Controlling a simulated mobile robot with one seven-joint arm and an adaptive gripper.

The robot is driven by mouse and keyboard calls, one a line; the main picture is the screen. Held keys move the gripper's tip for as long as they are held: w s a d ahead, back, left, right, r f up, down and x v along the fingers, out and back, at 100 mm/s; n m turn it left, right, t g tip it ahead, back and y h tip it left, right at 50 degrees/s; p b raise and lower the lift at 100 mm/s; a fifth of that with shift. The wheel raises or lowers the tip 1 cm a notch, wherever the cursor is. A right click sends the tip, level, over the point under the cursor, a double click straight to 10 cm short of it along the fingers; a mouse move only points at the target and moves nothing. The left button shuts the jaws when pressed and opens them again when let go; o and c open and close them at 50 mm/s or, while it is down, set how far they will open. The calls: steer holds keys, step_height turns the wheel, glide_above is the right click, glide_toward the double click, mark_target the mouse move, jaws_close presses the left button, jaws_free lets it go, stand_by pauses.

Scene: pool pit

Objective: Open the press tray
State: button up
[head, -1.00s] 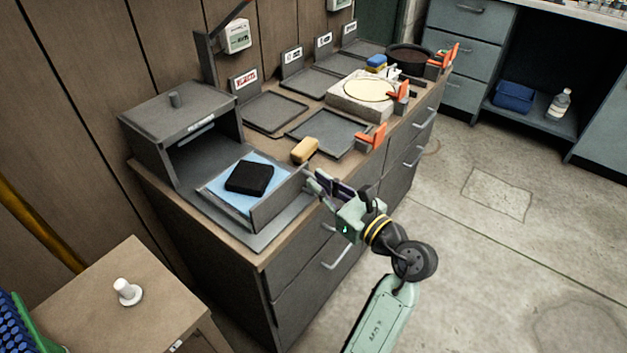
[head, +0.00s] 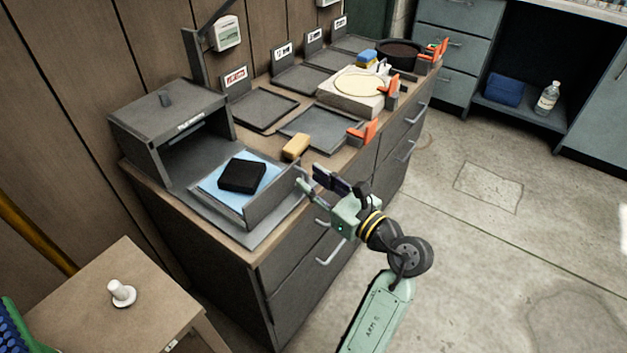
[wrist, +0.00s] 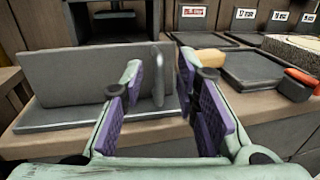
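The press tray (head: 275,205) is pulled out of the dark grey press box (head: 165,125) on the counter. It holds a blue sheet (head: 212,192) with a black block (head: 242,176) on it. In the wrist view the tray's front panel (wrist: 80,75) stands ahead to the left, with an upright handle (wrist: 158,78) near its right end. My gripper (head: 312,178) is beside the panel's right end. The wrist view shows my gripper (wrist: 160,85) open, its purple-padded fingers apart on either side of the handle in the picture. I cannot tell whether either finger touches it.
A yellow sponge (head: 296,146) lies just behind the tray. Flat dark trays (head: 322,128) and orange clamps (head: 362,132) continue along the counter. A small wooden table (head: 70,300) with a white knob-like object (head: 122,292) stands at front left. The floor (head: 480,260) at right is clear.

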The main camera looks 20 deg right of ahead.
steer(key=v, duration=1.1)
steer(key=shift+s, duration=0.25)
steer(key=shift+d, duration=0.1)
